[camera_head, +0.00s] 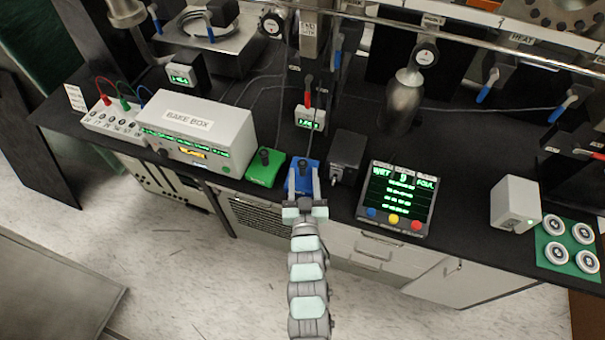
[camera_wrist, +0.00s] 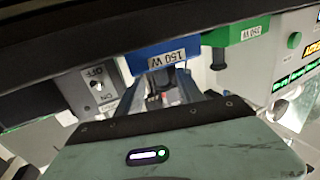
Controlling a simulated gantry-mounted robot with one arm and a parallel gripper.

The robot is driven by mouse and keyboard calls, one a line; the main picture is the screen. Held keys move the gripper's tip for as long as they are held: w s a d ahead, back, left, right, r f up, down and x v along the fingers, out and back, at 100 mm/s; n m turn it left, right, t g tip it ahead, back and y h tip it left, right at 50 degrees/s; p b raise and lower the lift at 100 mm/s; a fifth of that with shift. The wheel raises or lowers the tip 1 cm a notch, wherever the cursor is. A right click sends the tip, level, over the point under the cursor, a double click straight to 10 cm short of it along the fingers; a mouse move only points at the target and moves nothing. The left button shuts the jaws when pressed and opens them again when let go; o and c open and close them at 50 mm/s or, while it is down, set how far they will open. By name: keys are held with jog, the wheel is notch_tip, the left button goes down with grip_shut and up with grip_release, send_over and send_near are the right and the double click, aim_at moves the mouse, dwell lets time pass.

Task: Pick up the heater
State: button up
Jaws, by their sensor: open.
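No object is labelled heater. A blue block marked 150 W stands at the bench's front edge in the head view (camera_head: 302,166) and shows at the upper middle of the wrist view (camera_wrist: 150,58). Nothing is lifted.
A dark box with a switch (camera_head: 347,155) stands close right of the blue block. The white bake box (camera_head: 198,127) is left of the green block. A display panel with coloured buttons (camera_head: 396,197) is further right. The bench front drops to drawers and floor.

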aim_at(302, 171)
jog(key=w, duration=0.3)
jog(key=shift+w+a, duration=0.2)
jog(key=shift+s, duration=0.1)
jog(key=shift+c, duration=0.3)
grip_shut()
dwell(0.9)
